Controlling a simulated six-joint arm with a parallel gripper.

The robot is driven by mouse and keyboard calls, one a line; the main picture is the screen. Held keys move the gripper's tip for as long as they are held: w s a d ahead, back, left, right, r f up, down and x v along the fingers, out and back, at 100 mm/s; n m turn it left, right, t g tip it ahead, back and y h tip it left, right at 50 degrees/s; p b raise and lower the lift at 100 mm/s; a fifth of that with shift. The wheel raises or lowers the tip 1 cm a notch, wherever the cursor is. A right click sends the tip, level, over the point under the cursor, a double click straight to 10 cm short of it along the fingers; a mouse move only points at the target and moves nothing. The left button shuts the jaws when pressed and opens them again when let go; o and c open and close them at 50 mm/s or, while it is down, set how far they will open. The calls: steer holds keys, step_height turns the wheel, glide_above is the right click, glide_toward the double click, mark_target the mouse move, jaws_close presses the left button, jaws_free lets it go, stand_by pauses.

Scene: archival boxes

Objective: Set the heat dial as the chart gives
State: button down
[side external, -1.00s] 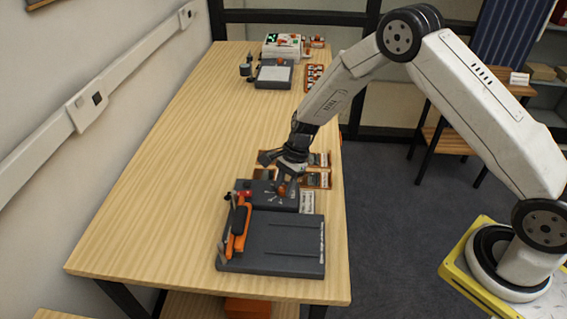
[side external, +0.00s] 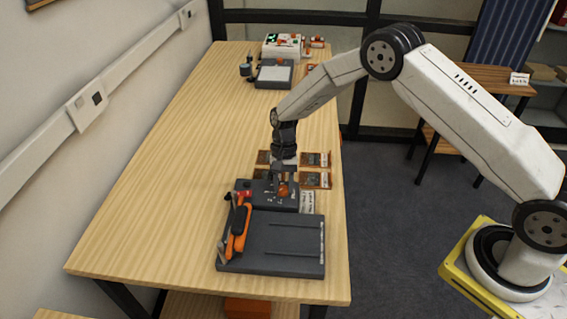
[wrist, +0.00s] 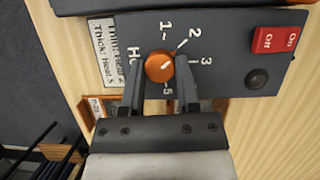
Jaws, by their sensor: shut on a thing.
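The orange heat dial (wrist: 157,70) is on the dark panel of the sealer, with marks including 1, 2, 3 and 5 around it. Its white pointer line slants to the upper right, roughly toward 2; the exact setting is hard to tell. My gripper (wrist: 161,78) is shut on the dial, one finger on each side. In the side view the gripper (side external: 283,184) points down at the dial (side external: 283,191). The chart (wrist: 103,50) is a white label left of the dial, headed thickness and heat, partly cut off by the view; its values are not readable.
A red on/off switch (wrist: 276,39) and a black knob (wrist: 257,79) are on the panel's right. The sealer's dark bed (side external: 285,245) and orange-handled arm (side external: 238,230) lie nearer the camera. Orange-edged cards (side external: 315,160) lie behind. The table's left side is clear.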

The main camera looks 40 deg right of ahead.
stand_by(0.4)
steer(key=shift+c, duration=1.7)
jaws_free()
steer(key=shift+r, duration=0.1)
steer(key=v, duration=0.7)
steer(key=shift+w+d+r, duration=0.15)
steer(key=shift+w+r, duration=0.05)
steer(key=shift+r, duration=0.05)
steer(key=shift+r, duration=0.1)
steer(key=s+d+r+n+t+h, duration=0.1)
steer(key=s+r+n+t, duration=0.1)
steer(key=s, duration=0.5)
steer(key=s+d+r+n+t+h, duration=0.1)
steer(key=s+d+r+n+t, duration=0.1)
steer(key=s, duration=0.6)
steer(key=s+d+r+n+t, duration=0.2)
steer(key=s+r+n, duration=0.2)
steer(key=s, duration=0.4)
steer(key=shift+r+h, duration=0.2)
steer(key=shift+h, duration=0.2)
